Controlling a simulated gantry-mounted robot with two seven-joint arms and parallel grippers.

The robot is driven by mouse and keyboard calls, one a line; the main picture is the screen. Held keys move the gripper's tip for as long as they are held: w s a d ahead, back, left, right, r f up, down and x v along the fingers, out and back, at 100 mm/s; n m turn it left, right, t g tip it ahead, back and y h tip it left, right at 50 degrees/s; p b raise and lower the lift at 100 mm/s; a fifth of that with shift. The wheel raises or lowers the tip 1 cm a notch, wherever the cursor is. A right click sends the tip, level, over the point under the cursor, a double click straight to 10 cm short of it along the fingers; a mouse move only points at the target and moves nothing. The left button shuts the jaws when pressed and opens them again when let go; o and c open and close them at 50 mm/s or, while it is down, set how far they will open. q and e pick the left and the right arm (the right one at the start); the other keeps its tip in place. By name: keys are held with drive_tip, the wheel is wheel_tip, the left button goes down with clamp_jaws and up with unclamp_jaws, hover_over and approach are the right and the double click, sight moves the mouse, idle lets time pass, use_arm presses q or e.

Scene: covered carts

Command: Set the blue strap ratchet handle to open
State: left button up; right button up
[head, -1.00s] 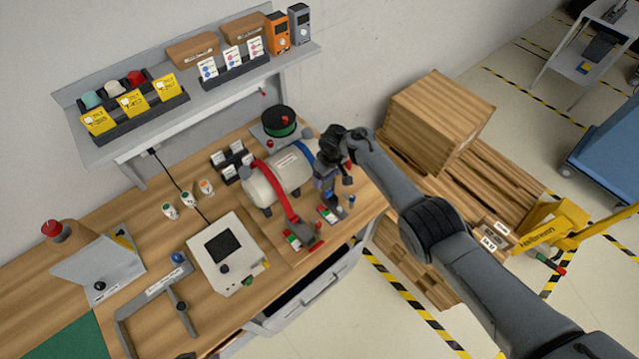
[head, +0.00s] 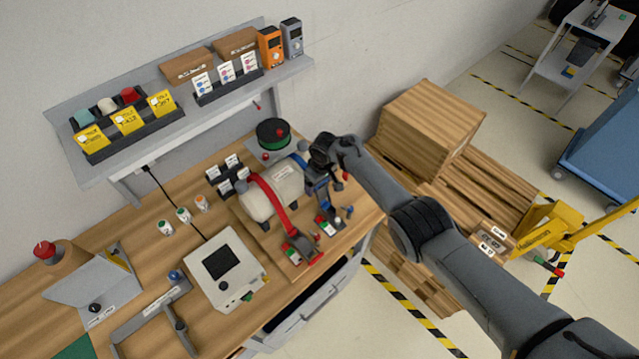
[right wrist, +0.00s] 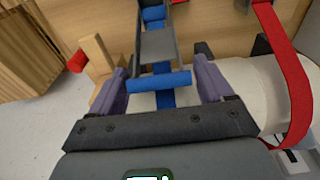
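The blue strap (head: 303,160) runs over the right end of a cream cylinder (head: 274,190). Its ratchet (head: 327,212) sits at the front on the wooden board, partly hidden by my right gripper (head: 318,186). In the right wrist view, the grey ratchet handle (right wrist: 158,45) has a blue crossbar (right wrist: 158,82). My right gripper (right wrist: 160,78) has its two purple fingers apart, one at each end of this crossbar. I cannot tell whether they touch it. The handle's exact angle is hard to tell. My left gripper is not in view.
A red strap (head: 270,195) with its own ratchet (head: 300,248) lies left of the blue one; it also shows in the right wrist view (right wrist: 290,75). A grey control box (head: 224,266) stands further left. A green spool (head: 273,134) is behind. A wooden crate (head: 430,125) stands to the right.

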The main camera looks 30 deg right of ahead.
drive_tip(key=o, duration=0.3)
drive_tip(key=shift+w+r, duration=0.2)
drive_tip(key=shift+s, duration=0.1)
drive_tip(key=shift+r+p, duration=0.35)
drive_tip(key=shift+r, duration=0.15)
drive_tip(key=r+p, duration=0.1)
drive_tip(key=r, duration=0.1)
drive_tip(key=r+p, duration=0.1)
drive_tip(key=r, duration=0.2)
drive_tip(key=s+r+p, duration=0.1)
drive_tip(key=r, duration=0.2)
drive_tip(key=shift+r, duration=0.25)
drive_tip(key=shift+s+d+r, duration=0.1)
drive_tip(key=shift+d+r, duration=0.05)
drive_tip(key=shift+r, duration=0.4)
